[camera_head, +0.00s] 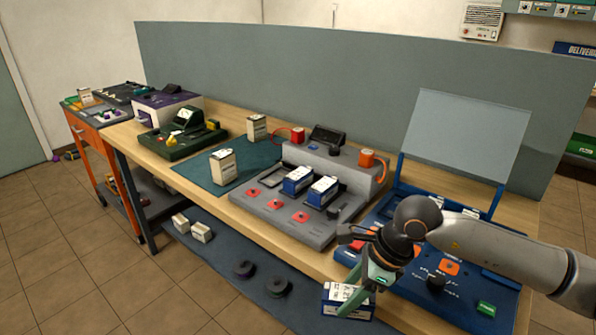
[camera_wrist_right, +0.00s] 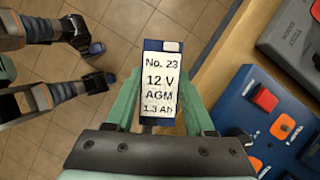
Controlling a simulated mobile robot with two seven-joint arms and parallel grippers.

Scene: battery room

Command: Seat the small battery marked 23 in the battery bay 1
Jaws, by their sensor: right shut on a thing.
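The small battery marked 23 (camera_wrist_right: 160,84) is blue with a white label reading "No. 23, 12 V AGM 1.3 Ah". My right gripper (camera_wrist_right: 158,108) is shut on it, one green finger on each side. In the head view the battery (camera_head: 347,300) hangs from my right gripper (camera_head: 359,296), in front of the bench's front edge and apart from the bench. The grey bay unit (camera_head: 262,206) stands on the bench, left of and beyond the gripper. It holds two blue-and-white batteries (camera_head: 297,181) and an empty-looking recess at its left. I cannot read bay numbers. My left gripper is not in view.
A blue panel (camera_head: 402,283) with orange and green parts and an upright clear screen (camera_head: 466,135) is close to my right arm. A lower shelf (camera_head: 214,262) holds dark rolls.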

